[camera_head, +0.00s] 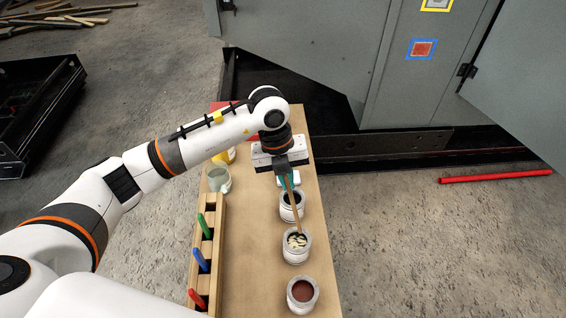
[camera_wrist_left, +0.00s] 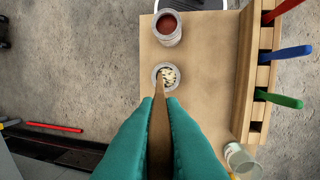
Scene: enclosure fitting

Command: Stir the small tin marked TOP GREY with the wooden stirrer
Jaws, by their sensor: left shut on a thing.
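My left gripper (camera_head: 287,181) is shut on the wooden stirrer (camera_head: 294,211), also seen between its teal fingers in the left wrist view (camera_wrist_left: 160,115). The stirrer slants down to a small tin (camera_head: 296,256) with pale streaks over dark contents. Its lower end is at this tin's mouth and seems to reach inside; the tin also shows in the left wrist view (camera_wrist_left: 158,84). A tin with dark contents (camera_head: 287,213) stands behind it, and a tin with red-brown contents (camera_head: 302,306) in front. I cannot read TOP GREY on any tin. My right gripper is not in view.
The tins stand on a narrow wooden bench (camera_head: 250,285). A wooden rack (camera_head: 217,240) with green, blue and red handles lies along its left side. A pale cup (camera_head: 219,180) stands behind the rack. A grey cabinet (camera_head: 310,45) stands beyond the bench.

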